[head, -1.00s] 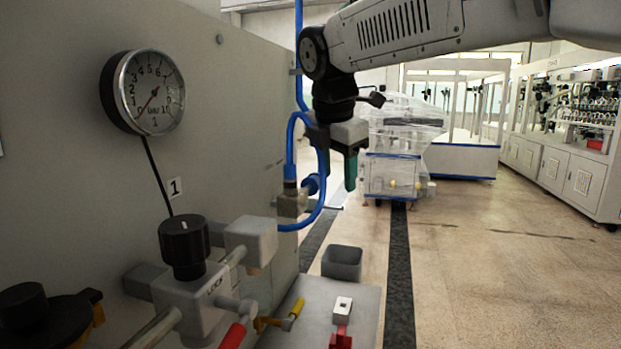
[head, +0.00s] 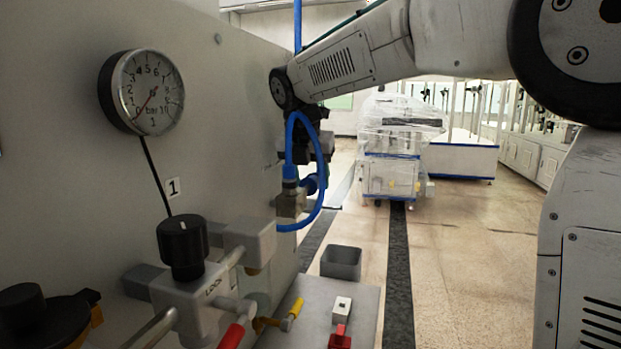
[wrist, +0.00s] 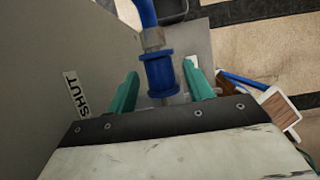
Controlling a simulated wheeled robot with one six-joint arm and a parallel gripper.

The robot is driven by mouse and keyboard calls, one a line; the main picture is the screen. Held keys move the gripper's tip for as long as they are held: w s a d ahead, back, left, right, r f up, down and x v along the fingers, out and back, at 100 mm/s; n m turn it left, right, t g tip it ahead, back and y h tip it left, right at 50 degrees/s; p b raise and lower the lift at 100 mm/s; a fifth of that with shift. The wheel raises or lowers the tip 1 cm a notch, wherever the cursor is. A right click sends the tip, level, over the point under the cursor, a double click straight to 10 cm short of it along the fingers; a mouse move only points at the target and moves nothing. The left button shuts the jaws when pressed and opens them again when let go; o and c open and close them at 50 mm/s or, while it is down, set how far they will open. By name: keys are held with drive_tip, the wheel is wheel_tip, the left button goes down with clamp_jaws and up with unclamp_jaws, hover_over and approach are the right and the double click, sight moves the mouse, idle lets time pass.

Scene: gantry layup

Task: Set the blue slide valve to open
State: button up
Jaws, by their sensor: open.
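The blue slide valve (head: 309,184) is on the wall at mid-picture in the head view, with a brass body beside it and a blue hose looping around it. In the wrist view its blue flanged sleeve (wrist: 158,74) lies between the two green fingers of my gripper (wrist: 160,86), with a visible gap on each side. My gripper is open and empty. In the head view it is above and behind the valve, and its fingers are mostly hidden by the hose. A label reading SHUT (wrist: 76,94) is on the wall left of the fingers.
A pressure gauge (head: 148,92) and a black knob (head: 183,247) are on the wall unit at left. A grey shelf (head: 357,304) below holds a dark bin (head: 341,262) and a small switch box (head: 342,309).

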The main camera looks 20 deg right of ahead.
sight(306, 186)
drive_tip(key=shift+f, duration=0.15)
clamp_jaws()
drive_tip(key=shift+s+a, duration=0.9)
drive_tip(key=shift+s, duration=0.4)
unclamp_jaws()
drive_tip(key=shift+s+a, duration=0.1)
drive_tip(key=v, duration=0.8)
drive_tip(key=shift+f, duration=0.1)
